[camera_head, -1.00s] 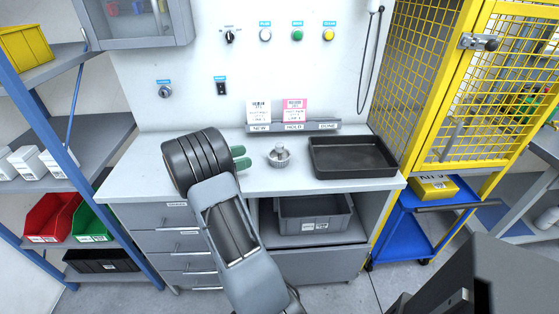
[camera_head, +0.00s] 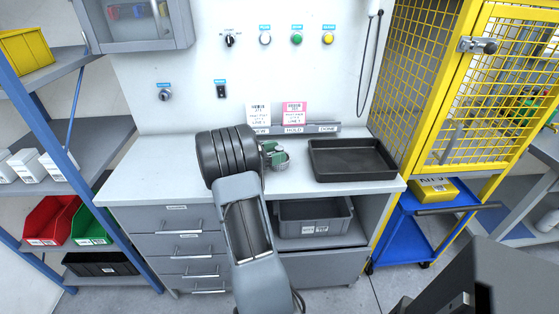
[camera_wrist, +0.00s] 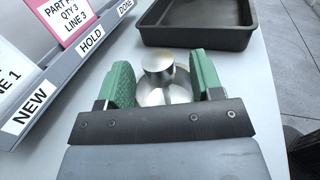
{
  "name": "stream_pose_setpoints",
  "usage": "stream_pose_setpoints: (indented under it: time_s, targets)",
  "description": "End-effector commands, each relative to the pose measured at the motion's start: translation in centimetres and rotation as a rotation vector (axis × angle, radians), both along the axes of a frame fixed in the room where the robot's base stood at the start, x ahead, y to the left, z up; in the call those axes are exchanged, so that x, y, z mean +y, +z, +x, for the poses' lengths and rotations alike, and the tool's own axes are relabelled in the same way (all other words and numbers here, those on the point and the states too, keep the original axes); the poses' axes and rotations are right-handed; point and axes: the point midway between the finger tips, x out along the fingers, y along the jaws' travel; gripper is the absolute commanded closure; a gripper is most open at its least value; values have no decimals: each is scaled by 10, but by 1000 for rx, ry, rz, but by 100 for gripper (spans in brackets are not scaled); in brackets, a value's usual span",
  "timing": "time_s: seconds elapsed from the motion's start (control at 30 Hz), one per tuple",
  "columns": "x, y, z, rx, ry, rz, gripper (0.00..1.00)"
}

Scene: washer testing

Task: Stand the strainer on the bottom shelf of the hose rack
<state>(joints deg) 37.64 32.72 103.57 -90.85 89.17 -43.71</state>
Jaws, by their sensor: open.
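The strainer is a small round metal piece with a knob on top. It stands on the workbench in the head view (camera_head: 282,160), partly hidden by my gripper. In the wrist view the strainer (camera_wrist: 160,86) sits between the two green finger pads, its lower part hidden by the gripper body. My gripper (camera_head: 273,152) is open with its fingers on either side of the strainer; it also shows in the wrist view (camera_wrist: 163,72). I cannot see clear contact between pads and strainer. I cannot identify the hose rack in these views.
A black tray (camera_head: 352,175) lies on the bench (camera_head: 140,182) right of the strainer. A sign rail (camera_head: 297,130) with NEW, HOLD and DONE labels stands behind. A grey bin (camera_head: 315,229) sits below the bench top. The bench's left part is clear.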

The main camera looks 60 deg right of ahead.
Motion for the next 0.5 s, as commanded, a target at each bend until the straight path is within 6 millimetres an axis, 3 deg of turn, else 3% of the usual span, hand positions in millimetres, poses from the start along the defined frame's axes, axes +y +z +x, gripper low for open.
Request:
stream_pose_setpoints:
  time_s: [0.27, 0.5]
  targets:
    - [-3, 0, -2, 0, 0, 0, 40]
    - [-3, 0, -2, 0, 0, 0, 61]
